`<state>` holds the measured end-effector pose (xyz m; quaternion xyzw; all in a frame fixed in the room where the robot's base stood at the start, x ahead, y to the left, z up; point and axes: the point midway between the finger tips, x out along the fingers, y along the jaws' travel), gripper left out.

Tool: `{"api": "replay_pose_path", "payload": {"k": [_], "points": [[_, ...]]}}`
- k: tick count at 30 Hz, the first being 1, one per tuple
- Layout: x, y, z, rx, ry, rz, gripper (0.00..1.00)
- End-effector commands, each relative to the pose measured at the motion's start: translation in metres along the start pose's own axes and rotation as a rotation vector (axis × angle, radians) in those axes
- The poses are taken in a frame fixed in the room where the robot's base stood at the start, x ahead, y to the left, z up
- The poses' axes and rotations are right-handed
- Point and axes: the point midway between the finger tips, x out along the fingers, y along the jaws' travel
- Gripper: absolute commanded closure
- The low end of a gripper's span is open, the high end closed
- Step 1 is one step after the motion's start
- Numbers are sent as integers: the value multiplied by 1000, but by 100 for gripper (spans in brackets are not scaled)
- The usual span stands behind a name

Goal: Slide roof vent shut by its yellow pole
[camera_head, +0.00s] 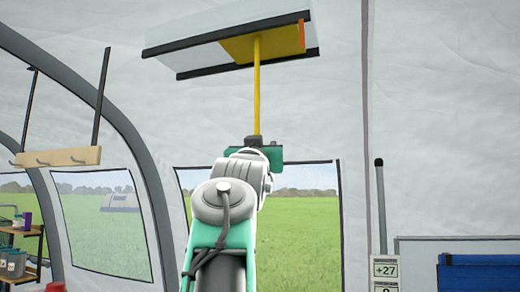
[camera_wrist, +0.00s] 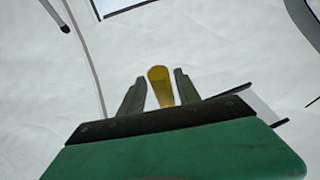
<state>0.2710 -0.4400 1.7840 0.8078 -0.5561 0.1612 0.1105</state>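The roof vent (camera_head: 185,58) is at the top of the head view, a pale panel between two black rails. A yellow plate (camera_head: 236,49) sits toward its right part, close to an orange strip (camera_head: 302,35) at the right end. The yellow pole (camera_head: 257,90) hangs straight down from the plate. My gripper (camera_head: 257,142) is raised at the pole's lower end. In the wrist view the pole (camera_wrist: 160,84) stands between the two grey fingers of my gripper (camera_wrist: 160,88), with a gap visible on each side. The fingers are open around it. The pole's lower tip is hidden by my gripper.
A wooden peg rail (camera_head: 58,157) hangs at the left on dark straps. A shelf (camera_head: 25,245) with containers stands at the far left. The space around the pole looks clear.

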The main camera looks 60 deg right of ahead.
Motion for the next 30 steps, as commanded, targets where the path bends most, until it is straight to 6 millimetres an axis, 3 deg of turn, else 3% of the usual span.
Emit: {"api": "replay_pose_path", "payload": {"k": [8,19,30], "points": [[-5,-2,1,1,1,-4,60],[-72,-3,3,3,1,-6,60],[-79,-2,0,1,0,-3,60]]}}
